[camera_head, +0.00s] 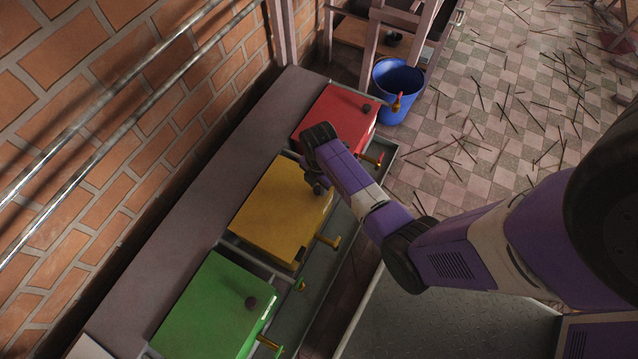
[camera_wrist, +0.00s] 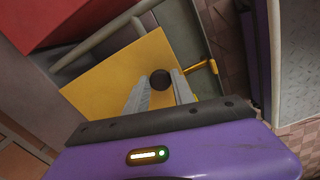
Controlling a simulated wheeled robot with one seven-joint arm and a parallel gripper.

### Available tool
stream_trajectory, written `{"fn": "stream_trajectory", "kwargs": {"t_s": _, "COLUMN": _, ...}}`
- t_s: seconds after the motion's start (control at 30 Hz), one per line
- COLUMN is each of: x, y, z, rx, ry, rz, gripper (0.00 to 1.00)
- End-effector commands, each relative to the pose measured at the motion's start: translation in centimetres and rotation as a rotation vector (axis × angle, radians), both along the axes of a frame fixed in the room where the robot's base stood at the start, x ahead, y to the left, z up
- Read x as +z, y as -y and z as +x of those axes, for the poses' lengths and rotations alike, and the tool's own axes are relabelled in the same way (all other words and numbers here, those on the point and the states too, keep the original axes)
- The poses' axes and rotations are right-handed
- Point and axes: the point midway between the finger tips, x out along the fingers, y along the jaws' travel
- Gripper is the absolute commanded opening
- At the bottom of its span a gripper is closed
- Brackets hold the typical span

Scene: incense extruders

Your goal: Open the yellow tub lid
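The yellow tub lid (camera_head: 275,209) is flat and looks closed, between the red and green tubs. In the wrist view the yellow lid (camera_wrist: 112,80) fills the middle, with a dark round knob (camera_wrist: 160,79) near its edge. My gripper (camera_wrist: 160,86) is open, its two pale fingers spread apart on either side of the knob as seen from the wrist. I cannot tell whether they touch it. In the head view my gripper (camera_head: 318,188) is over the yellow lid's upper right part, and my wrist hides the knob.
A red tub (camera_head: 334,118) and a green tub (camera_head: 212,312) stand on either side, each with a dark knob. A yellow tap (camera_head: 328,241) sticks out at the front. A brick wall (camera_head: 110,100) is behind the ledge. A blue bucket (camera_head: 397,88) stands beyond.

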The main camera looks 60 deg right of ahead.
Motion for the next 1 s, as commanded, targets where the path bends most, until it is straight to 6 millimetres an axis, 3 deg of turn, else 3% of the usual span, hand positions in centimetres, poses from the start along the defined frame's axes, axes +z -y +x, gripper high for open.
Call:
{"fn": "stream_trajectory", "kwargs": {"t_s": 0.03, "x": 0.01, "y": -0.01, "z": -0.03, "rx": 0.0, "ry": -0.001, "rz": 0.0, "gripper": 0.16}}
{"fn": "stream_trajectory", "kwargs": {"t_s": 0.13, "x": 0.01, "y": -0.01, "z": -0.03, "rx": 0.0, "ry": -0.001, "rz": 0.0, "gripper": 0.0}}
{"fn": "stream_trajectory", "kwargs": {"t_s": 1.0, "x": 0.02, "y": -0.01, "z": -0.08, "rx": 0.0, "ry": -0.003, "rz": 0.001, "gripper": 0.0}}
